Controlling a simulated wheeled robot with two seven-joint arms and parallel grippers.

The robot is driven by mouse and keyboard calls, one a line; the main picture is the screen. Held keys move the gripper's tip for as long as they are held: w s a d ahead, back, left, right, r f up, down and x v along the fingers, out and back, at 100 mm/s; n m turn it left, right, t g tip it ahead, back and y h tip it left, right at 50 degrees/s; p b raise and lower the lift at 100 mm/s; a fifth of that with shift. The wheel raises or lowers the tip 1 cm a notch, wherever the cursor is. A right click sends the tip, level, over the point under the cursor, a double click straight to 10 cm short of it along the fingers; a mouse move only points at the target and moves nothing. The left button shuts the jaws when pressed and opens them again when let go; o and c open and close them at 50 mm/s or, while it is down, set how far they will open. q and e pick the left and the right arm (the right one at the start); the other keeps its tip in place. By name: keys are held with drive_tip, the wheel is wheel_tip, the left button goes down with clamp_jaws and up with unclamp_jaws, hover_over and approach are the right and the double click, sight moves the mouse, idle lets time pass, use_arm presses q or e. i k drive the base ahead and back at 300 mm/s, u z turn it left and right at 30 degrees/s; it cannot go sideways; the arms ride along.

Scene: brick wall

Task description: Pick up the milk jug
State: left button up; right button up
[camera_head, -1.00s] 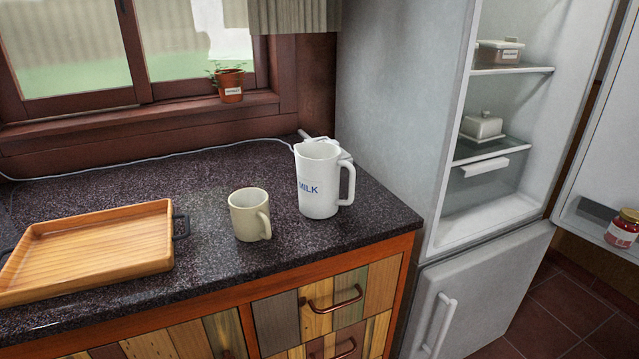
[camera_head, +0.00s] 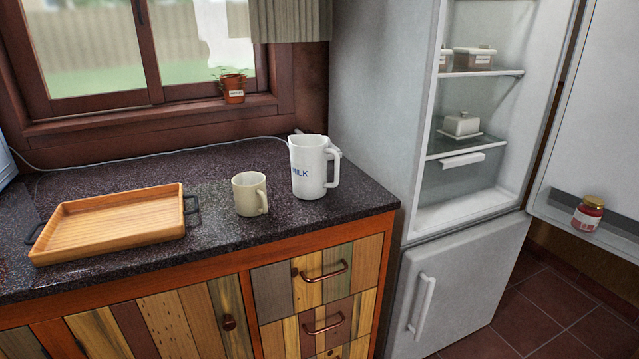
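The milk jug (camera_head: 308,168) is white with blue lettering and a handle on its right side. It stands upright on the dark speckled counter (camera_head: 215,235), near the counter's right end. A cream mug (camera_head: 248,194) stands upright just left of the jug, apart from it, with its handle to the right. Neither of my grippers is in view.
A wooden tray (camera_head: 112,246) with dark handles lies at the left of the counter. The fridge (camera_head: 372,110) stands open at the right, its door (camera_head: 600,120) swung out. A potted plant (camera_head: 233,90) sits on the sill. Counter behind the mug is clear.

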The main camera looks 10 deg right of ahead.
sight(309, 153)
drive_tip(key=z, duration=1.55)
drive_tip(key=i, duration=1)
drive_tip(key=u, duration=2.25)
